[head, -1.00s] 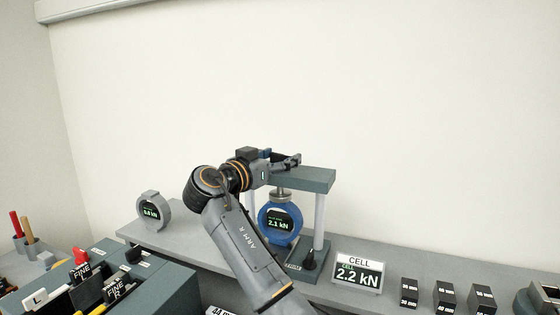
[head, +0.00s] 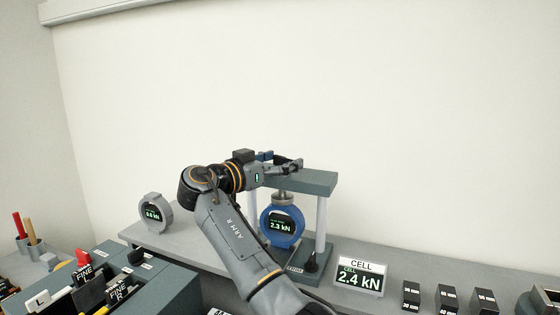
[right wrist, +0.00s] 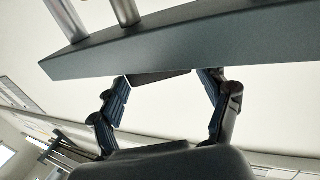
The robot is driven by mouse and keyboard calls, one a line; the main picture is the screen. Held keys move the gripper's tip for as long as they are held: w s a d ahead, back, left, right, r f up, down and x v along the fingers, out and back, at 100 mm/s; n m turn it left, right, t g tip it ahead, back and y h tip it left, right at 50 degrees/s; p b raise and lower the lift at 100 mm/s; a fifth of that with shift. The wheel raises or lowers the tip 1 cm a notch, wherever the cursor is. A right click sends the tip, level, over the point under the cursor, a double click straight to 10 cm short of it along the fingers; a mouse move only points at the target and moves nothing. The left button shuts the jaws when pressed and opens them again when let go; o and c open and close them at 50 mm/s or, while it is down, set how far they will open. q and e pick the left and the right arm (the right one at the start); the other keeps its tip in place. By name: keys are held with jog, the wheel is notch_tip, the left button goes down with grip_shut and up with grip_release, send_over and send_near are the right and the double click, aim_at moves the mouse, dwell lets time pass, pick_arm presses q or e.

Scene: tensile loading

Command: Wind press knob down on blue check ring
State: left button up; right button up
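The blue check ring (head: 282,238) stands upright in the press under its crossbeam (head: 315,182); its screen reads 2.3 kN. The press's upper plunger (head: 283,196) touches the ring's top. My right gripper (head: 287,164) is at the top of the crossbeam. In the right wrist view, its two fingers (right wrist: 163,78) are bent inward on either side of a dark block, the press knob (right wrist: 157,79), against the crossbeam's edge. The knob is mostly hidden in the head view. My left gripper is not in view.
The cell display (head: 360,277) right of the press reads 2.4 kN. A grey ring (head: 155,214) stands on the shelf at left. Several dark labelled blocks (head: 447,299) sit at right. A tool organiser (head: 165,285) is at front left.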

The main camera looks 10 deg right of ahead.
jog(key=shift+o, duration=0.3)
jog(key=shift+r, duration=0.1)
notch_tip(320, 180, up, 10)
dwell(0.4)
